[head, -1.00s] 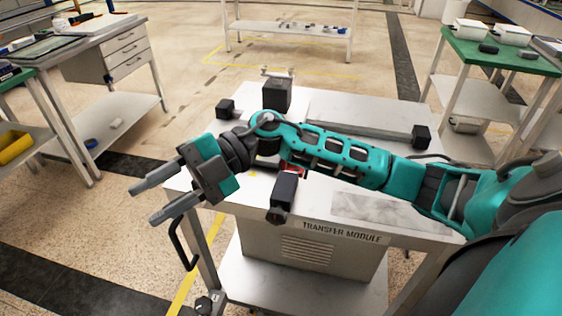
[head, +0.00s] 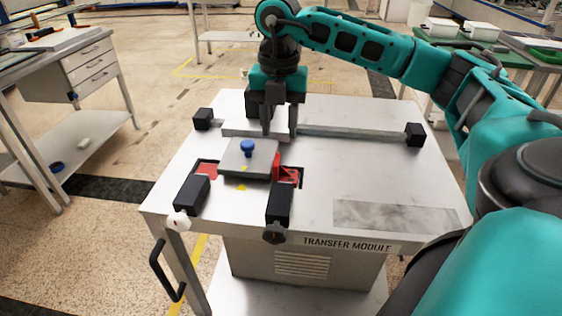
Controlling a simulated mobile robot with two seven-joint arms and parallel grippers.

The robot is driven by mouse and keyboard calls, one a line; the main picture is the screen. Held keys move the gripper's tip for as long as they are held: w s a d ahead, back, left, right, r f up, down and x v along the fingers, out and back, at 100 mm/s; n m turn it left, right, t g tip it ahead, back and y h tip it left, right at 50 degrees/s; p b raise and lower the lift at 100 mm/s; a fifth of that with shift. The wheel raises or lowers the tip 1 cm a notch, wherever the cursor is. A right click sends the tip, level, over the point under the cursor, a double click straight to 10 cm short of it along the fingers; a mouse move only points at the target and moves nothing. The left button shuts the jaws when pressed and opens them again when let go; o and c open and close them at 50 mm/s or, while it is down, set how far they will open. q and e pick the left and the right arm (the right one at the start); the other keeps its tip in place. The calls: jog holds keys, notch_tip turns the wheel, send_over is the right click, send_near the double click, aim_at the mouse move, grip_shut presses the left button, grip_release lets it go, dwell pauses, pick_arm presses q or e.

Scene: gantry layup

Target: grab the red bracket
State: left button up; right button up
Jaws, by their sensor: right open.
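My left gripper is not in view.
The grey plate (head: 250,163) carries a blue knob (head: 248,148). Another red patch (head: 207,169) shows at its left. The table's right part is clear. A drawer bench (head: 75,75) stands at left.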

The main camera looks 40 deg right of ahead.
aim_at(276, 160)
jog(key=f, duration=0.2)
jog(key=f+b, duration=0.1)
jog(key=f, duration=0.4)
jog(key=shift+a+f, duration=0.35)
jog(key=shift+a, duration=0.05)
grip_shut()
